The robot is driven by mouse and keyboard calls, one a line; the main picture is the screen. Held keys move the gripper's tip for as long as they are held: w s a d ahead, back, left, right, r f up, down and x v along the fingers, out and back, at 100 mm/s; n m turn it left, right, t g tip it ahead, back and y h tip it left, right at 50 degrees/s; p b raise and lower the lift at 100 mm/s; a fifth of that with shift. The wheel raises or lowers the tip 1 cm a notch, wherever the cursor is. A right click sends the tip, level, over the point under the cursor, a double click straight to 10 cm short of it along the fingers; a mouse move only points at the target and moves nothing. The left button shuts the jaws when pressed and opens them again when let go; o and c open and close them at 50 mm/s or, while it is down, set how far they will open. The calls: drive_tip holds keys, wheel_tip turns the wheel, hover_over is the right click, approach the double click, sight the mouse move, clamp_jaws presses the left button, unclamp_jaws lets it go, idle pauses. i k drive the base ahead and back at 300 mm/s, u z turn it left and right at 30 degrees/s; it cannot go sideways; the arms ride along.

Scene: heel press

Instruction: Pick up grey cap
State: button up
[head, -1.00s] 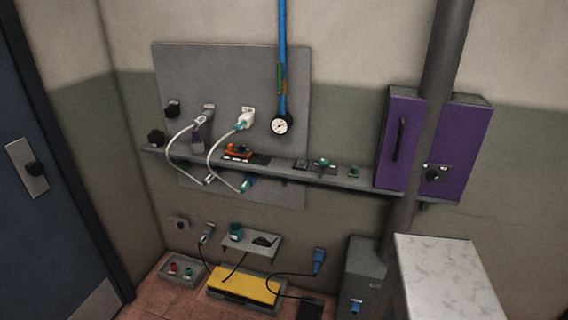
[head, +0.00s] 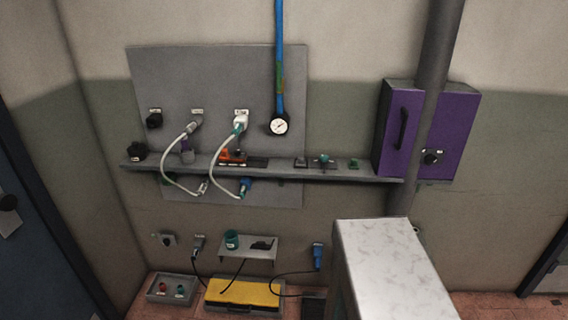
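I cannot pick out a grey cap for certain. Small dark round fittings sit at the left: a dark knob-like piece (head: 153,119) on the grey wall panel (head: 215,75) and another (head: 137,150) on the left end of the long shelf (head: 340,174). A grey connector (head: 198,243) hangs low on the wall with a black cable. My gripper is not in view.
A pale marbled block (head: 385,260) stands close at the lower right, hiding the wall behind it. A purple cabinet (head: 460,130) and grey pipe (head: 440,45) are on the wall. A yellow-topped box (head: 243,292) is on the floor. A blue door (head: 35,225) is at left.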

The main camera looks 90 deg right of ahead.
sight(301, 161)
drive_tip(key=z, duration=0.3)
drive_tip(key=i, duration=0.4)
drive_tip(key=z, duration=1.55)
drive_tip(key=k, duration=0.65)
drive_tip(key=u, duration=0.1)
drive_tip(key=i, duration=0.25)
drive_tip(key=z, duration=0.2)
